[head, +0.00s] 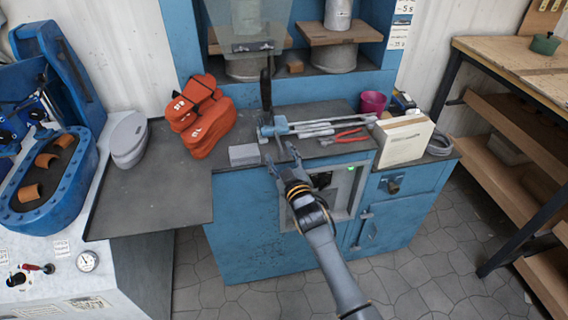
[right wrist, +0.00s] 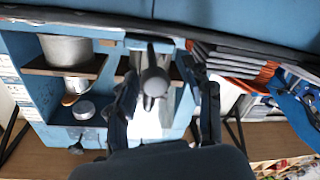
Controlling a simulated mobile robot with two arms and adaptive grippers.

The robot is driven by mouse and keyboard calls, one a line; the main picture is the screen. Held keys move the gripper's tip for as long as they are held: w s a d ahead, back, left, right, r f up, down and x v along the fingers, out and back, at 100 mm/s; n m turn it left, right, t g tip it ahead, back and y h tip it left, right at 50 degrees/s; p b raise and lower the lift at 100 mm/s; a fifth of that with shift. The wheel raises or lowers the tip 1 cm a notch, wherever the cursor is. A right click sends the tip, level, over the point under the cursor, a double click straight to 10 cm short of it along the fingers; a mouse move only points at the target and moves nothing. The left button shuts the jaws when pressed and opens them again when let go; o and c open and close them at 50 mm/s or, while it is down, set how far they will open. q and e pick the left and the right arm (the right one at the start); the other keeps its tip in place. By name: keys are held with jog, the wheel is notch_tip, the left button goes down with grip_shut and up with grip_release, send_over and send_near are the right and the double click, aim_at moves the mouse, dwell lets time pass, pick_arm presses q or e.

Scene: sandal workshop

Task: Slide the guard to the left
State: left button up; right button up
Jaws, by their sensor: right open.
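The guard (head: 246,38) is a clear panel at the top middle of the head view, in front of the blue machine's opening. A dark upright handle (head: 266,90) hangs at its lower right. My right gripper (head: 282,160) is open and empty in the head view, below the handle and apart from it, over the front of the worktop. In the right wrist view, a grey round-ended bar (right wrist: 153,80) shows between the open fingers (right wrist: 167,108), with a pale panel behind it. I cannot tell its distance from the fingers. My left gripper is out of view.
Orange bags (head: 202,120) lie on the worktop left of the handle. A small grey block (head: 244,155), metal levers (head: 305,127) and red pliers (head: 345,136) lie near my right gripper. A cream box (head: 403,139) and a magenta cup (head: 373,102) stand to the right.

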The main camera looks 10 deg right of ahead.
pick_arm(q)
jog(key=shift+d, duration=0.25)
pick_arm(e)
jog(key=s+d, duration=0.1)
jog(key=s, duration=1)
jog(key=shift+s+d, duration=0.25)
jog(key=shift+s, duration=0.15)
